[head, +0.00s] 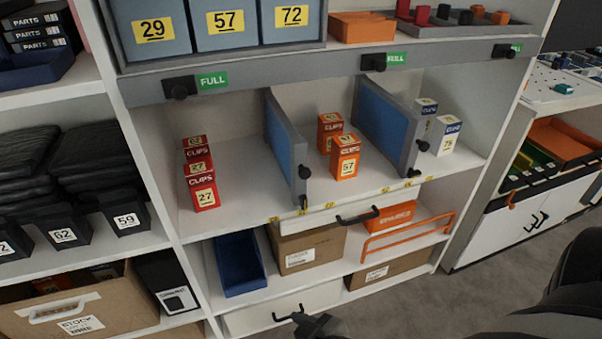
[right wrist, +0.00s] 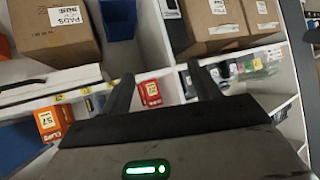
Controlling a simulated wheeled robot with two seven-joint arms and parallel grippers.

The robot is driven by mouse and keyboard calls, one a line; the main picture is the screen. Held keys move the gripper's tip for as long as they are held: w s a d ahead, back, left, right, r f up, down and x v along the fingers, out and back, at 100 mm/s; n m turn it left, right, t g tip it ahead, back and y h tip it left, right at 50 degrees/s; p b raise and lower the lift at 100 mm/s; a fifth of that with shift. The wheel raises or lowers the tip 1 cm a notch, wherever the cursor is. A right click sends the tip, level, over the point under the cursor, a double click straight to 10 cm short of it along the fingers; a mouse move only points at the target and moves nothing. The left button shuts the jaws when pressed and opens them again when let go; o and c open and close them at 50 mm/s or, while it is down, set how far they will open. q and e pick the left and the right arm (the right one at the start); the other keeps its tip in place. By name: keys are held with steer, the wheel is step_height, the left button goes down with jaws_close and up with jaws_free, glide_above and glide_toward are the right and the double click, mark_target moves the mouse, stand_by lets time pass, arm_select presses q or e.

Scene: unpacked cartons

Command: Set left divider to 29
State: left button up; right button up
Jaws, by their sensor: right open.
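The left divider (head: 285,148), a blue panel in a grey frame with a dark knob, stands upright on the middle shelf between red clips boxes and orange boxes. Its foot meets the shelf's front edge, which carries small yellow labels (head: 273,219), too small to read. The right divider (head: 385,125) stands between orange boxes and white-and-blue boxes. In the right wrist view my right gripper (right wrist: 160,72) is open and empty, facing the shelves. The red box (right wrist: 150,93) marked 27 shows beyond its fingers. My left gripper is not identifiable in either view.
Red boxes (head: 201,187) and orange boxes (head: 345,156) flank the left divider, with bare shelf between. Bins marked 29 (head: 155,28), 57 (head: 225,22) and 72 (head: 291,16) sit above. Below are a blue bin (head: 238,266) and cartons (head: 306,250).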

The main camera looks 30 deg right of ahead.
stand_by(0.3)
steer(key=shift+c, duration=1)
steer(key=w+d+r+t+h+b, duration=0.1)
steer(key=w+d, duration=0.1)
steer(key=d, duration=0.1)
steer(key=w+d+r+m+t+h+b, duration=0.1)
steer(key=w+d, duration=0.1)
steer(key=w+d+r+m+t+h+b, duration=0.1)
steer(key=w+d, duration=0.2)
steer(key=shift+w+d+r+t+h+b, duration=0.1)
steer(key=shift+d+r+t+h+b, duration=0.2)
steer(key=shift+d+t+b, duration=0.1)
steer(key=shift+c, duration=0.6)
steer(key=m+t+h+b, duration=0.2)
steer(key=m+t+h, duration=0.1)
steer(key=h, duration=0.1)
glide_toward(306, 175)
steer(key=x, duration=0.9)
steer(key=shift+w, duration=0.3)
steer(key=shift+w+d, duration=0.2)
steer(key=shift+w, duration=0.4)
arm_select(q)
steer(key=shift+s+d+f+h, duration=0.1)
steer(key=shift+f+h, duration=0.05)
steer(key=shift+f, duration=0.35)
steer(key=shift+s+d+f+h, duration=0.1)
steer(key=shift+f+h, duration=0.05)
steer(key=shift+f, duration=0.3)
